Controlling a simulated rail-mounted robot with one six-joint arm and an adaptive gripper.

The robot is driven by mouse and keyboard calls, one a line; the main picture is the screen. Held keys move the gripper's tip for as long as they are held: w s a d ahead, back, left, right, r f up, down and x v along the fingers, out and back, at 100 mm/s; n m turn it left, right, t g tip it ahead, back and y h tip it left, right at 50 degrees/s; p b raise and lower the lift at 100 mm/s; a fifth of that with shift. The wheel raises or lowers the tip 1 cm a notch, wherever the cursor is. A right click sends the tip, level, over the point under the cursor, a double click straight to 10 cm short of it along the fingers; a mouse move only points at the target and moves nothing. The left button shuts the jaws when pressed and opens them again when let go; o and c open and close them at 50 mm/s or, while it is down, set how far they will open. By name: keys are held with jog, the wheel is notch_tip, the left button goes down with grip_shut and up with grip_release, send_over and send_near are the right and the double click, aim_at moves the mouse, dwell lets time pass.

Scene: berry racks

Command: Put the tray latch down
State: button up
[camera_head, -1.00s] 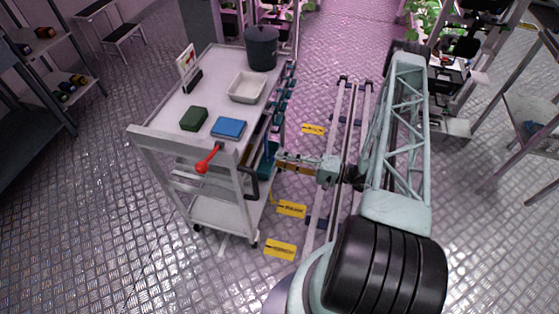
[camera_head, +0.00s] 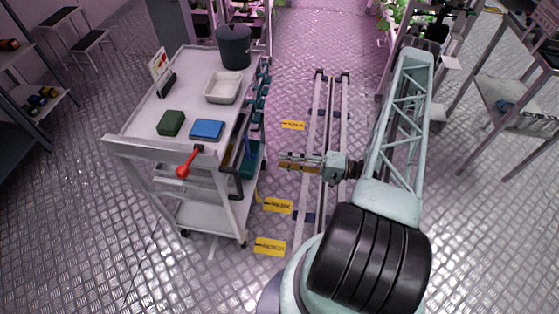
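A red lever with a round knob (camera_head: 182,171), the only latch-like part I can make out, is on the near end of the grey cart (camera_head: 140,146). It slants down to the left from its pivot, with the knob at the lower end. My gripper (camera_head: 283,162) is to the right of the cart, over the rails, and points left. A gap of floor shows between its tips and the cart's side. It is apart from the lever. The fingers are too small to tell whether they are open or shut. No separate tray latch can be made out.
The cart top holds a green block (camera_head: 171,123), a blue block (camera_head: 207,130), a white tray (camera_head: 223,88), a dark bucket (camera_head: 234,47) and a small sign (camera_head: 160,72). A dark curved handle (camera_head: 235,180) hangs at its near right corner. Yellow floor labels (camera_head: 270,246) lie beside the rails (camera_head: 316,130).

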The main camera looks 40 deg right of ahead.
jog(key=shift+s+d, duration=0.45)
jog(key=shift+s, duration=0.1)
jog(key=shift+r, duration=0.15)
dwell(0.4)
jog(key=w+a+r+n+g+y, duration=0.15)
jog(key=a+r+g, duration=0.25)
jog(key=r, duration=0.6)
jog(key=w+a+r+n+g, duration=0.1)
jog(key=a+r+n+g, duration=0.3)
jog(key=r, duration=0.7)
jog(key=w+a+r+n+g, duration=0.15)
jog(key=a+r+g, duration=0.3)
jog(key=r, duration=0.55)
jog(key=s+a+r+n+g+h, duration=0.1)
jog(key=s+a+r+g+h, duration=0.15)
jog(key=a+r, duration=0.35)
jog(key=s+a+r+n+g+h, duration=0.15)
jog(key=s+a+r, duration=0.25)
jog(key=r, duration=0.4)
jog(key=s+a+r+t+h, duration=0.3)
jog(key=s+r+h, duration=0.1)
jog(key=s+r, duration=0.5)
jog(key=s+a+r+t+h, duration=0.3)
jog(key=s+r+h, duration=0.2)
jog(key=s+r, duration=0.4)
jog(key=shift+s+a+r, duration=0.15)
jog(key=shift+s+r, duration=0.1)
jog(key=shift+s, duration=0.45)
